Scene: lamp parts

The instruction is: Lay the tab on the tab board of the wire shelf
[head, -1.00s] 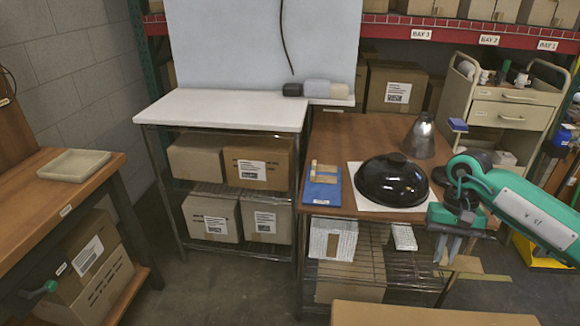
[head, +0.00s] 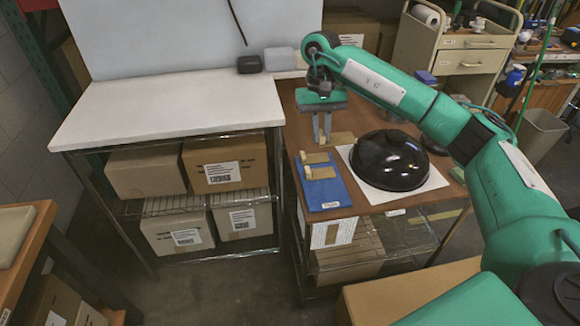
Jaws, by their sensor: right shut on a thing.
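My right gripper (head: 322,140) points down over the back part of the wooden top, behind the blue tab board (head: 325,196). It is shut on a tan tab (head: 342,138), which shows at its fingertips. The tab looks to be just above or behind the board; I cannot tell the exact gap. The blue board lies flat near the left edge of the wooden top and carries tan wooden pieces (head: 319,173) at its far part. My left gripper is out of view.
A glossy black dome (head: 390,160) sits on a white sheet (head: 436,182) right of the board. A white-topped shelf (head: 170,108) with boxes stands left. A dark block (head: 249,64) is at the back. A beige drawer cart (head: 470,62) stands at the back right.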

